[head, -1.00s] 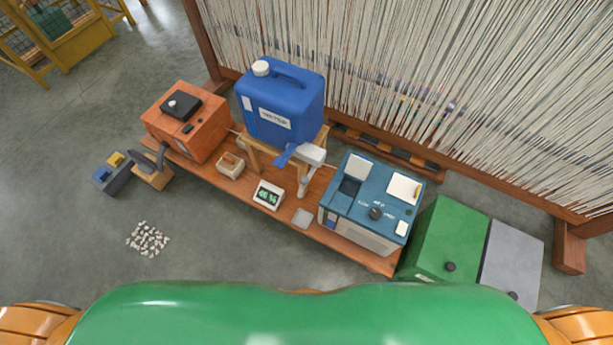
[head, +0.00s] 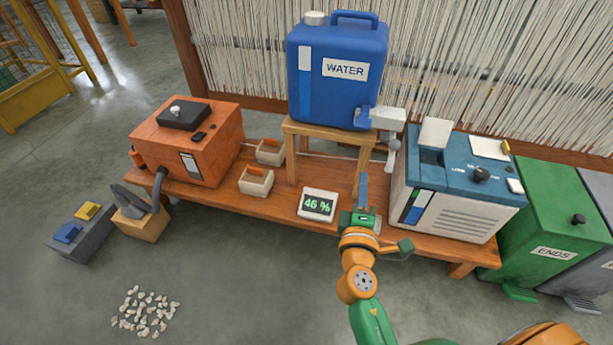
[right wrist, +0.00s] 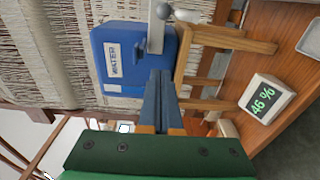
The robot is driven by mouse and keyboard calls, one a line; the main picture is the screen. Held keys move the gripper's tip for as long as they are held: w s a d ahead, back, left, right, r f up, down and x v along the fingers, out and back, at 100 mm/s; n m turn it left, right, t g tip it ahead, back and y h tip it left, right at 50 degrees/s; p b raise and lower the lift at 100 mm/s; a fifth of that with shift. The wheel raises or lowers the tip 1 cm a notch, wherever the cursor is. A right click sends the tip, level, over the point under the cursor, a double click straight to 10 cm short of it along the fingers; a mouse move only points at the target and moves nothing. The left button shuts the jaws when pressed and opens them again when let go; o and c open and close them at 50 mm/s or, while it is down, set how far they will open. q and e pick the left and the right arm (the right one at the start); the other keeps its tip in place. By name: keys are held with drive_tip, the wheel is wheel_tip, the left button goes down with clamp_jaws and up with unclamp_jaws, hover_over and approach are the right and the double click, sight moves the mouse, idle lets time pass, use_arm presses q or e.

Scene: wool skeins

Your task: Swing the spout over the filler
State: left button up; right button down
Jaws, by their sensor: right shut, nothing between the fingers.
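The blue water container (head: 338,75) stands on a small wooden stand. Its white spout (head: 387,118) sticks out at the lower right, with a grey knob and a short piece hanging down. The spout ends left of the filler opening (head: 431,157) in the teal-topped machine (head: 455,195), whose white flap is raised. My right gripper (head: 362,180) is shut and empty, below and left of the spout, in front of the stand. In the right wrist view its fingertips (right wrist: 159,73) point at the white spout bar (right wrist: 156,32), apart from it. My left gripper is out of view.
A display reading 46 % (head: 318,205) sits on the wooden bench (head: 215,200) close to my right gripper. An orange machine (head: 190,145) and two small boxes stand left. A green bin (head: 555,215) stands right. White scraps (head: 146,311) lie on the floor.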

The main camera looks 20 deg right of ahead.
sight(392, 144)
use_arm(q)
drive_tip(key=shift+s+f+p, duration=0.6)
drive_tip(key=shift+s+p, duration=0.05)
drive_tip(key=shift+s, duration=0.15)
use_arm(e)
drive_tip(key=w+d, duration=0.8)
drive_tip(key=d, duration=0.1)
